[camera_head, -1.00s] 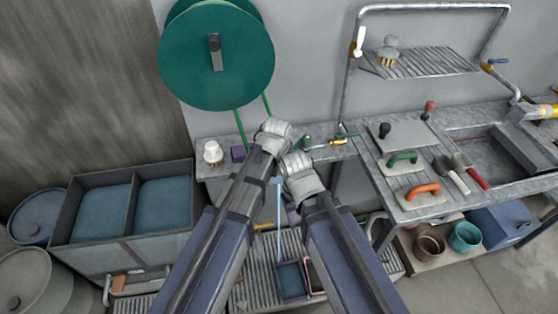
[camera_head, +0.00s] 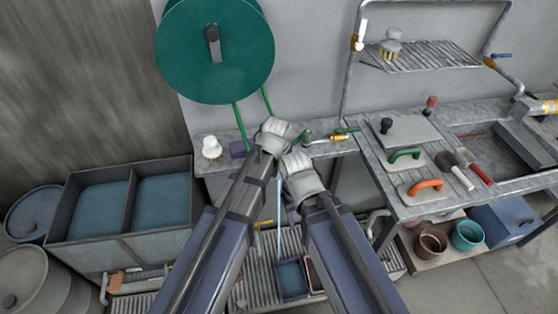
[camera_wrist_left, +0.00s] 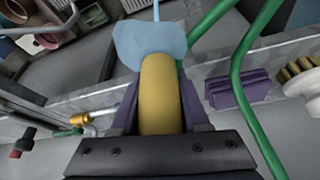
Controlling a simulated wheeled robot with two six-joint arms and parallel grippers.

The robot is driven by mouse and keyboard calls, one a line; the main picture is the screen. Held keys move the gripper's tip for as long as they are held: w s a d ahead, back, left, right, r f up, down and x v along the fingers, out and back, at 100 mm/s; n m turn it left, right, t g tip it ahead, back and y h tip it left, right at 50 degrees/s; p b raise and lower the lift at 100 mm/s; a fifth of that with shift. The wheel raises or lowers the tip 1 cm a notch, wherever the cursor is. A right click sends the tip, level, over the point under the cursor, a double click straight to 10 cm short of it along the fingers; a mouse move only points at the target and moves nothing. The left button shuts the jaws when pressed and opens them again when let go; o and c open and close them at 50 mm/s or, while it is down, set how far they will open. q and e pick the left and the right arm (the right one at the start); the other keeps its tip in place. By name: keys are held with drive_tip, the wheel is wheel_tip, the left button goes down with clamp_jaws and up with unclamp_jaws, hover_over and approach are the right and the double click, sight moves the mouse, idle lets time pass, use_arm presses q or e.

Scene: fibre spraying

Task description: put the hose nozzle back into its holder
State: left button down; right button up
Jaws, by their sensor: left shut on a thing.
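My left gripper (camera_wrist_left: 160,112) is shut on a yellow cylinder, which I take to be the hose nozzle (camera_wrist_left: 159,90). Its far end meets a flared light-blue shape (camera_wrist_left: 150,42) with a thin blue line; I cannot tell if this is part of the nozzle or spray. In the head view the blue line (camera_head: 280,215) runs down between my forearms. The green hose (camera_wrist_left: 240,85) passes beside the gripper. In the head view my left wrist hides the gripper and nozzle. My right gripper's fingers are hidden behind its wrist. I cannot identify the holder for certain.
A purple ribbed block (camera_wrist_left: 238,89) and a white brush (camera_head: 212,147) are on the narrow wall bench. Tools with green handles (camera_head: 303,138) lie right of my wrists. The green hose reel (camera_head: 214,50) is above. A twin blue tank (camera_head: 100,212) stands left; a cluttered sink bench (camera_head: 410,205) stands right.

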use_arm(q)
drive_tip(key=shift+f, duration=0.25)
drive_tip(key=shift+c, duration=1.6)
unclamp_jaws()
drive_tip(key=shift+r, duration=0.15)
drive_tip(key=p+v, duration=0.7)
drive_tip(key=shift+s+r, duration=0.15)
drive_tip(key=shift+r, duration=0.25)
drive_tip(key=shift+f, duration=0.1)
